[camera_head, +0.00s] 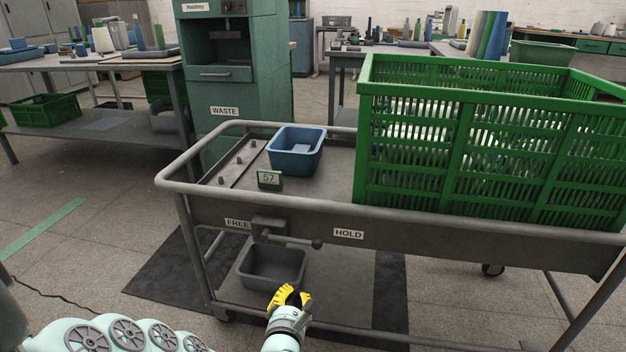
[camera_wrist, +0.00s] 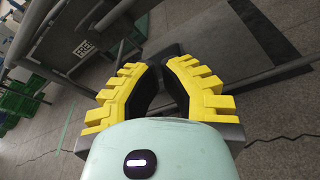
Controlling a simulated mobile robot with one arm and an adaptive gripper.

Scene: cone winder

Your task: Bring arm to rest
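My gripper (camera_head: 288,297) has yellow toothed fingers with black inner pads. In the head view it is low in front of the grey cart (camera_head: 430,222), near the cart's lower shelf. It is not touching anything that I can see. In the wrist view my gripper (camera_wrist: 167,82) shows its two fingers bowed, with a gap between them. Nothing is held between them; only floor and cart frame show beyond. My pale mint arm reaches in from the bottom left of the head view.
The cart carries a green crate (camera_head: 408,150) of cones, a blue bin (camera_head: 296,152) and a "57" sign (camera_head: 269,180). A lever (camera_head: 290,238) sits between the FREE and HOLD labels. A grey bin (camera_head: 272,266) is below.

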